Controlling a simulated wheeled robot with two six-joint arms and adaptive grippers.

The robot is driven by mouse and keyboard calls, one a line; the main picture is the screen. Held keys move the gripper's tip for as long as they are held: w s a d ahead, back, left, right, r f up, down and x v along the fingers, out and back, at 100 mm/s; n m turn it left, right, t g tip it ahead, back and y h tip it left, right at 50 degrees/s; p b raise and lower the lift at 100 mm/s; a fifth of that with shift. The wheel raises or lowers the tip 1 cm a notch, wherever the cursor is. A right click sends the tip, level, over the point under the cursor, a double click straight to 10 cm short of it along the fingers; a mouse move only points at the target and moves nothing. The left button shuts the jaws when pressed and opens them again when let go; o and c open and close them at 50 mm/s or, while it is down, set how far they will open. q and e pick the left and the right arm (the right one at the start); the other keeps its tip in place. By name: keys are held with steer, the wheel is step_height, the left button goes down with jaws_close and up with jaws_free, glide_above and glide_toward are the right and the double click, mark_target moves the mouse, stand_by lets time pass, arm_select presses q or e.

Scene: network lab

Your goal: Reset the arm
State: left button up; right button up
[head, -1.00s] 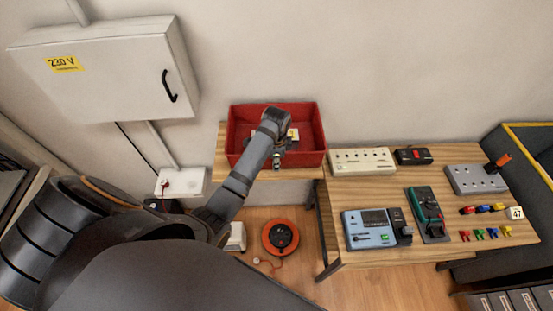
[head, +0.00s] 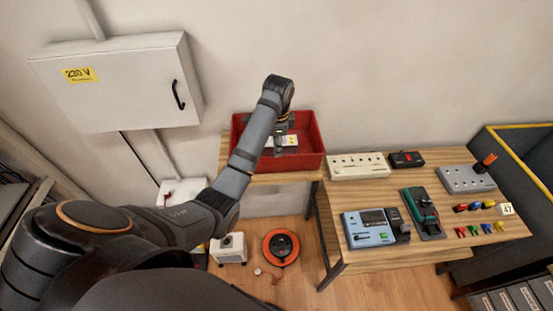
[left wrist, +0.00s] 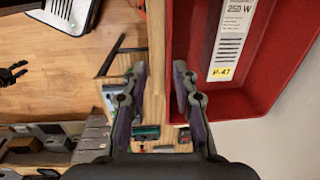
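My left arm reaches in from the left in the head view. My left gripper (head: 286,140) hangs over the red crate (head: 314,163). In the left wrist view my left gripper (left wrist: 159,68) is open, its fingers apart with nothing between them. It is above the crate's near wall (left wrist: 168,60). A white unit (head: 271,142) with a yellow label lies in the crate; it reads 250 W in the left wrist view (left wrist: 232,35). A dark claw-like shape (left wrist: 12,75) at the left wrist view's edge may be my right gripper; its state is unclear.
A wooden bench (head: 375,184) right of the crate carries meters, a grey panel (head: 466,179) and several coloured plugs. A wall cabinet (head: 120,85) marked 230 V hangs at left. An orange cable reel (head: 281,248) stands on the floor.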

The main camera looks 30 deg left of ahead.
arm_select(q)
steer(key=s+f+n+t, duration=0.1)
steer(key=s+f+n, duration=0.3)
steer(key=s+f, duration=0.35)
steer(key=s+d+n+t, duration=0.25)
steer(key=s+n, duration=0.45)
steer(key=s, duration=0.9)
step_height(320, 180, down, 30)
steer(key=s+a+g+b, duration=0.1)
steer(key=a+g+b, duration=0.1)
steer(key=b, duration=0.5)
steer(key=s+a+f+b, duration=0.1)
steer(key=s+f+b, duration=0.2)
steer(key=s+f, duration=0.7)
steer(key=s+f+b, duration=0.3)
steer(key=s+f, duration=0.7)
steer(key=f, duration=0.5)
steer(key=shift+a+g, duration=0.4)
steer(key=shift+g, duration=0.05)
arm_select(e)
step_height(320, 180, down, 13)
steer(key=w, duration=0.2)
